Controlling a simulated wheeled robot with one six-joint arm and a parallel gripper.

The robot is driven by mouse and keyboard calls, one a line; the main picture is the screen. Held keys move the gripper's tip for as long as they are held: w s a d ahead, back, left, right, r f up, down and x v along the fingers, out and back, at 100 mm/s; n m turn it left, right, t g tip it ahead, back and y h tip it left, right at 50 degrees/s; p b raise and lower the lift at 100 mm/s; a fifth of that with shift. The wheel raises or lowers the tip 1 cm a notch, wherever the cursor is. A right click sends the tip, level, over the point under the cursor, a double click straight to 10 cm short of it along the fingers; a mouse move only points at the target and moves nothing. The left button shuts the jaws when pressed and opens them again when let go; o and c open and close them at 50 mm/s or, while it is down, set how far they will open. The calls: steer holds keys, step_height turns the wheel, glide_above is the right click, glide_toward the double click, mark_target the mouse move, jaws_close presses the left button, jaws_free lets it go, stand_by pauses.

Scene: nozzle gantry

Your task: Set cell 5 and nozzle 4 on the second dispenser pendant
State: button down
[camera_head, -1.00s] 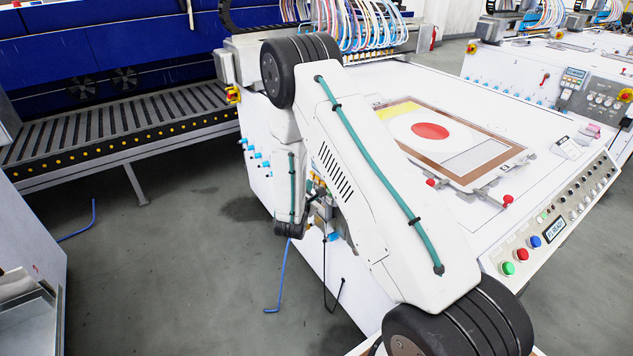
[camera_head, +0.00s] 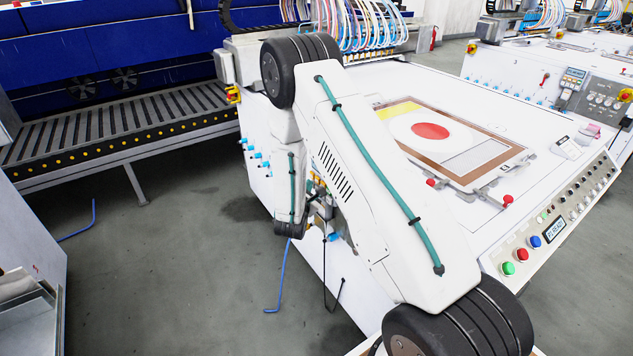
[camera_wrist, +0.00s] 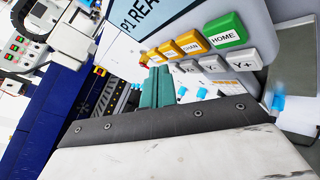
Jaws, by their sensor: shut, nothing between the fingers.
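In the wrist view a grey pendant (camera_wrist: 232,58) fills the upper right, seen tilted and close. Its display (camera_wrist: 146,18) is cut off and shows "P1 REA". Below the display are a green HOME key (camera_wrist: 224,35), a row of yellow keys (camera_wrist: 191,42) and grey keys including Y+ (camera_wrist: 243,64). The teal fingers of my gripper (camera_wrist: 157,74) are shut and empty, just below the left end of the yellow row. I cannot tell whether they touch a key. In the head view my arm mostly hides the gripper and pendant.
A white machine (camera_head: 400,80) with a framed print (camera_head: 430,131) stands beside my arm. Its front panel (camera_head: 553,229) has green, red and blue buttons. A slatted conveyor (camera_head: 100,125) is at the left. Blue hoses (camera_head: 277,290) lie on the floor. Similar machines stand at the upper right.

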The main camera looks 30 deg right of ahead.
steer(key=shift+d, duration=0.1)
stand_by(0.4)
steer(key=shift+d, duration=0.3)
steer(key=shift+d, duration=0.55)
stand_by(0.6)
steer(key=shift+a, duration=0.15)
stand_by(0.3)
steer(key=shift+a, duration=0.8)
steer(key=shift+a, duration=2.5)
